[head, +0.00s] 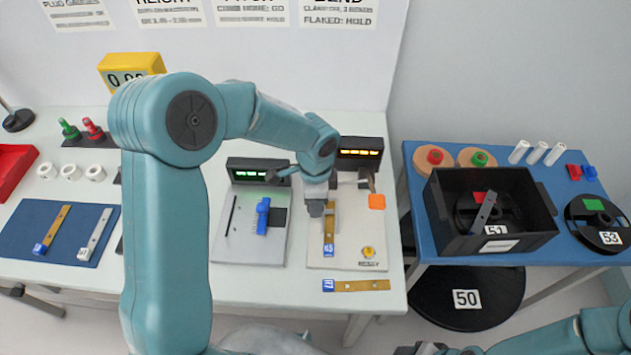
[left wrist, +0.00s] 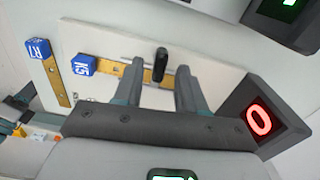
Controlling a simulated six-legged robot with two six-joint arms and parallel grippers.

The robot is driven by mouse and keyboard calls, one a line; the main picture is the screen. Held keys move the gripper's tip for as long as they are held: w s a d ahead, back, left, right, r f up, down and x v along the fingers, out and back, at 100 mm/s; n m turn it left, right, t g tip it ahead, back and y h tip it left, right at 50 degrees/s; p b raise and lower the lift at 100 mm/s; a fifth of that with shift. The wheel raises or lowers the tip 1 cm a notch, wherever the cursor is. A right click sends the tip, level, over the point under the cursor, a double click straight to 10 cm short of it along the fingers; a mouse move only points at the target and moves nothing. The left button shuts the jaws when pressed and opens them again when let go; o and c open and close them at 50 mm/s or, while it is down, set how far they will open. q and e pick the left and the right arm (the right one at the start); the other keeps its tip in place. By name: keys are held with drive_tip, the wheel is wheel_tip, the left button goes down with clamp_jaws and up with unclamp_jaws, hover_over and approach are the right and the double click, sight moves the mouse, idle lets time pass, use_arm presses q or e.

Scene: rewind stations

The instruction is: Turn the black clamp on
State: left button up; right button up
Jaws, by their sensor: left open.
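The black clamp (left wrist: 160,64) shows in the left wrist view as a dark upright lever at the end of a gold strip (left wrist: 112,68) with a blue tag. My left gripper (left wrist: 159,78) is open, with its two fingers on either side of the clamp in that picture. I cannot tell whether either finger touches it. In the head view my left gripper (head: 317,206) is over the right-hand white station plate (head: 347,255) and hides the clamp. My right arm comes in at the lower right, with only a dark end part at the bottom edge.
A display box (head: 360,152) with orange lights stands behind the plate. In the left wrist view a display box (left wrist: 260,118) shows a red 0 close to the gripper. Another station (head: 255,205) with a blue piece is to the left. A black bin (head: 470,240) stands on the blue table.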

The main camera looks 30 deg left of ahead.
use_arm(q)
wheel_tip(320, 180, up, 15)
drive_tip(key=shift+r, duration=0.2)
idle(0.4)
